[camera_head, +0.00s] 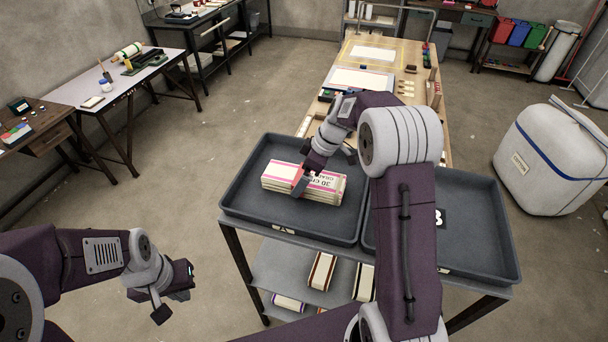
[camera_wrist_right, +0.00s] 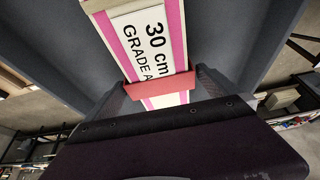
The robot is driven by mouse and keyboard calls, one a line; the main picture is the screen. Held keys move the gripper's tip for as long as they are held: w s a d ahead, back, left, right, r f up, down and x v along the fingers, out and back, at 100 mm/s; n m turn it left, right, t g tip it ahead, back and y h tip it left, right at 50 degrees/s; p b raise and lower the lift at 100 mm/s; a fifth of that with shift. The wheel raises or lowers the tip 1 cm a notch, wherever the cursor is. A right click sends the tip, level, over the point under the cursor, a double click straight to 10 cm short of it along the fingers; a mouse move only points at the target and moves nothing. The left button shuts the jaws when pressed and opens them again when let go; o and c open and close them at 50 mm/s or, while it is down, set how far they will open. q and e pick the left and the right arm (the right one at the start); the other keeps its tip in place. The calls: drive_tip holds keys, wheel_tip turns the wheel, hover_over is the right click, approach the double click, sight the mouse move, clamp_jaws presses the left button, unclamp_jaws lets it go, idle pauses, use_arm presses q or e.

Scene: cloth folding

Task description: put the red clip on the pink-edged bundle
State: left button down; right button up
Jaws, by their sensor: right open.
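The pink-edged bundle (camera_head: 328,185), a stack of pale strips with a "30 cm GRADE A" label, lies in the left tray. It also shows in the wrist view (camera_wrist_right: 150,40). The red clip (camera_wrist_right: 161,86) lies across the bundle as a band in the wrist view; its underside is hidden. In the head view a bit of the clip (camera_head: 299,176) shows beside the fingers. My right gripper (camera_wrist_right: 162,92) is open, with one finger on each side of the clip and bundle. My left gripper (camera_head: 172,296) appears open and empty, away from the trays at lower left.
The left tray (camera_head: 240,190) is marked A. The right tray (camera_head: 480,225) is marked B; its visible part looks empty. Several other banded bundles (camera_head: 322,271) lie on the shelf below. A work table (camera_head: 420,130) with small items stands behind the trays.

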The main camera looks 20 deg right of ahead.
drive_tip(key=b+v, duration=0.1)
drive_tip(key=v, duration=0.7)
drive_tip(key=shift+s+d+r, duration=0.15)
drive_tip(key=shift+r, duration=0.25)
